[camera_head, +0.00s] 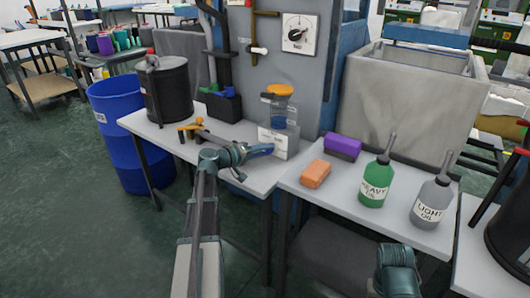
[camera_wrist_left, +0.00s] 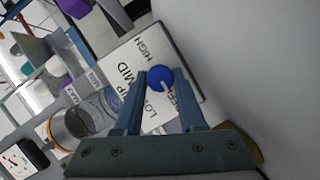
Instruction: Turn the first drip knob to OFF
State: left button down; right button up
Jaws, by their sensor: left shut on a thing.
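The blue drip knob (camera_wrist_left: 160,78) sits on a white dial plate (camera_wrist_left: 134,60) lettered LOW, MID and HIGH in the left wrist view; another word beside the right finger is partly covered. A small pale mark on the knob points toward the lower right. My left gripper (camera_wrist_left: 162,88) is shut on the knob, with one finger on each side. My right arm shows only a link at the bottom right.
An orange block (camera_head: 316,174), a purple block (camera_head: 343,146), a green heavy oil bottle (camera_head: 376,181) and a grey light oil bottle (camera_head: 432,202) stand right of the oiler. A black drum (camera_head: 168,92) and tools (camera_head: 197,130) are at left. A blue barrel (camera_head: 118,140) stands on the floor.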

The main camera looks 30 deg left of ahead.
dwell(0.3)
pick_arm(q)
jog(key=c, duration=0.5)
grip_release()
jog(key=p+v, duration=0.2)
jog(key=v, duration=1.2)
jog(key=shift+p, duration=0.35)
